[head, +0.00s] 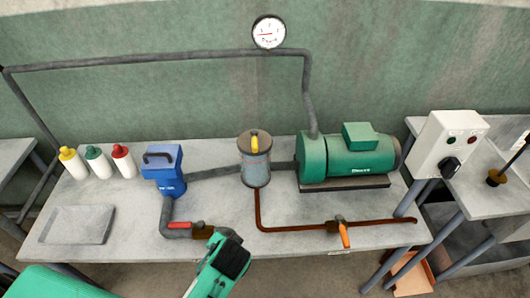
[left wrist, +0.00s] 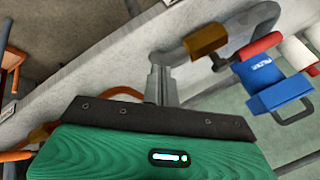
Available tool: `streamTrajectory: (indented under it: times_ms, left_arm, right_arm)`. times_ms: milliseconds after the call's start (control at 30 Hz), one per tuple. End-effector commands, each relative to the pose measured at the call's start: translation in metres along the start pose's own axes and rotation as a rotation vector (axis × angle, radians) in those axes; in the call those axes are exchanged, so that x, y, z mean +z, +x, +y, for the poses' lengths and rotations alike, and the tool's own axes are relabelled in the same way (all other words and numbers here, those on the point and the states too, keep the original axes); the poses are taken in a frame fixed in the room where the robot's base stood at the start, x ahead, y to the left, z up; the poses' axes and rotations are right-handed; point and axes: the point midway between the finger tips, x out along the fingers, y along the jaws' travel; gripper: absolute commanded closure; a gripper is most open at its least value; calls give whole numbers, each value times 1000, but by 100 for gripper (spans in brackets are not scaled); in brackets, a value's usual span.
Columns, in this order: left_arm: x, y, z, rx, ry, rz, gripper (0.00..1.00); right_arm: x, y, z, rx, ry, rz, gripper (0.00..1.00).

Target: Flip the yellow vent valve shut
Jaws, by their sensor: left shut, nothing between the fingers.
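The yellow vent valve (head: 254,144) is a small yellow lever on the dark lid of the clear canister (head: 256,172) in the middle of the table. In the head view it runs up and down the picture; I cannot tell whether it stands up or lies flat. My left gripper (head: 227,234) is shut and empty at the table's front edge, well below and left of the canister. It also shows in the left wrist view (left wrist: 163,80), where the yellow valve is not visible. My right gripper is not in view.
Near my left gripper is a brass valve with a red handle (head: 180,225), under the blue unit (head: 163,170). A copper pipe (head: 290,229) with an orange-handled valve (head: 344,235) runs along the front right. A green pump (head: 347,157) stands right of the canister. Three bottles stand left.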

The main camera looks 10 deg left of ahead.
Motion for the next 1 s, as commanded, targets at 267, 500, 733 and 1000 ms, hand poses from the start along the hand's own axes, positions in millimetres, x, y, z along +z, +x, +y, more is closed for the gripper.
streamTrajectory:
  times_ms: [267,500,733,1000]
  left_arm:
    - [-116,-8,-5,-326,180,152,100]
    - [-212,-38,-1,-629,347,299,100]
    - [-265,-66,6,-817,446,390,100]
    - [-275,-73,8,-858,467,410,100]
  right_arm:
    - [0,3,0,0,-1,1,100]
    - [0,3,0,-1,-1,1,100]
    - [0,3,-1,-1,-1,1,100]
    - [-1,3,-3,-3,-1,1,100]
